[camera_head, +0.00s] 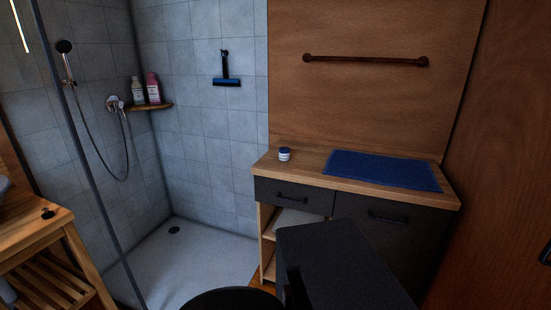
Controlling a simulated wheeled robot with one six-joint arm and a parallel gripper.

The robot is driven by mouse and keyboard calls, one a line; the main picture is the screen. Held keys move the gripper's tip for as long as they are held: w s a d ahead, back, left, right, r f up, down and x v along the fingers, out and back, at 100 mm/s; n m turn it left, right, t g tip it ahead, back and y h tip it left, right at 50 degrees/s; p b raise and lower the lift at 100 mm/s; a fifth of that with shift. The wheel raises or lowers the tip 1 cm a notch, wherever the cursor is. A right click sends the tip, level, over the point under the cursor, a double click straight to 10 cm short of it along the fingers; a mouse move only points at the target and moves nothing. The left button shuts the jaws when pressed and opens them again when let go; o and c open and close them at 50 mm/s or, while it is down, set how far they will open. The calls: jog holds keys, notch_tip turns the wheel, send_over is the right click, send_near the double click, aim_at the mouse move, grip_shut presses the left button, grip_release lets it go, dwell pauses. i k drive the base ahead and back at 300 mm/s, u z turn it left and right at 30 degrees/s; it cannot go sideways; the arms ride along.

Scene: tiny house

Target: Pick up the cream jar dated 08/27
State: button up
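A small white jar (284,155) with a dark blue lid stands upright on the left part of the wooden counter top (305,165). It is the only jar I see on the counter, and nothing touches it. Any date on it is too small to read, so I cannot tell whether it says 08/27. My gripper's fingers do not show in the camera_head view. Dark shapes at the bottom middle cover part of the cabinet front.
A blue mat (381,170) lies right of the jar. The counter has dark drawers (294,196) and open shelves below. A towel bar (366,60) is on the wall. The shower's glass edge (83,150) and a wooden bench (40,226) are at left. Two bottles (146,91) stand in the shower corner.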

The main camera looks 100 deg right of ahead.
aim_at(284, 153)
jog(key=z, duration=2.35)
jog(key=k, duration=0.3)
jog(key=z, duration=1.6)
jog(key=k, duration=0.45)
jog(key=z, duration=0.3)
jog(key=i, duration=1.2)
jog(key=u, duration=1.45)
jog(key=i, duration=0.65)
jog(key=u, duration=0.65)
